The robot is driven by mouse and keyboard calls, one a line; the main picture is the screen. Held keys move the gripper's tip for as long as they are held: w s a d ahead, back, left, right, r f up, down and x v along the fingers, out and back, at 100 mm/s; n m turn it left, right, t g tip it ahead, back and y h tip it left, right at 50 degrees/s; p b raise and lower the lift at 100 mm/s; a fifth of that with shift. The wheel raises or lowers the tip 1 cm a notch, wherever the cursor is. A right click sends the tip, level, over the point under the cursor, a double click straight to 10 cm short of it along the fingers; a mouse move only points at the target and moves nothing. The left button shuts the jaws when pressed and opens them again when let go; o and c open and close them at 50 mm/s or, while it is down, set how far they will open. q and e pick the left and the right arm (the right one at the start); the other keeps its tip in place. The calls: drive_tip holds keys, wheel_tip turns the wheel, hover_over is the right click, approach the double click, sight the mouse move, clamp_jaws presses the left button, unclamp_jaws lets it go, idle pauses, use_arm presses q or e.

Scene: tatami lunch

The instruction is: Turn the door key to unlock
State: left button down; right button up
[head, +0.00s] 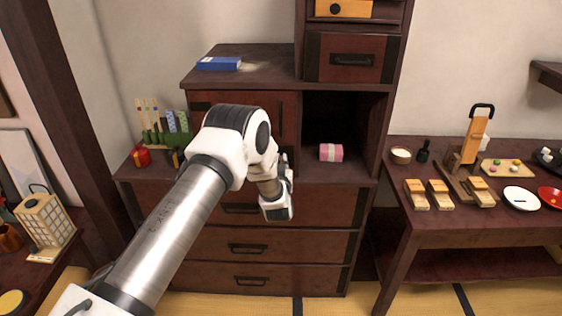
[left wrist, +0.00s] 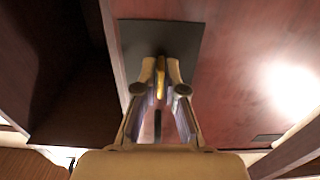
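The brass key (left wrist: 160,78) stands out from a dark lock plate (left wrist: 192,35) on the reddish-brown cabinet door (left wrist: 230,70) in the left wrist view. My left gripper (left wrist: 160,72) has its two fingertips close against both sides of the key, and it looks shut on it. In the head view, the door (head: 283,125) is in the upper left part of the cabinet and looks closed. There my left gripper (head: 284,170) is mostly behind my own wrist, and the key is hidden. My right gripper is not in view.
To the door's right is an open cabinet compartment holding a pink bundle (head: 331,152). A blue box (head: 219,63) lies on the cabinet top. Drawers (head: 250,248) are below. A side table (head: 420,228) with wooden pieces and dishes stands right, and a paper lantern (head: 45,222) left.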

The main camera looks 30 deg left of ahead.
use_arm(q)
drive_tip(key=shift+m, duration=0.4)
drive_tip(key=m, duration=0.4)
drive_tip(key=shift+d, duration=0.1)
drive_tip(key=shift+w+d+f+m+p, duration=0.1)
drive_tip(key=shift+m+p, duration=0.35)
drive_tip(key=shift+m, duration=2.85)
drive_tip(key=shift+f+m+p, duration=0.1)
drive_tip(key=shift+m+p, duration=0.35)
drive_tip(key=shift+m, duration=2.85)
drive_tip(key=c, duration=1.3)
unclamp_jaws()
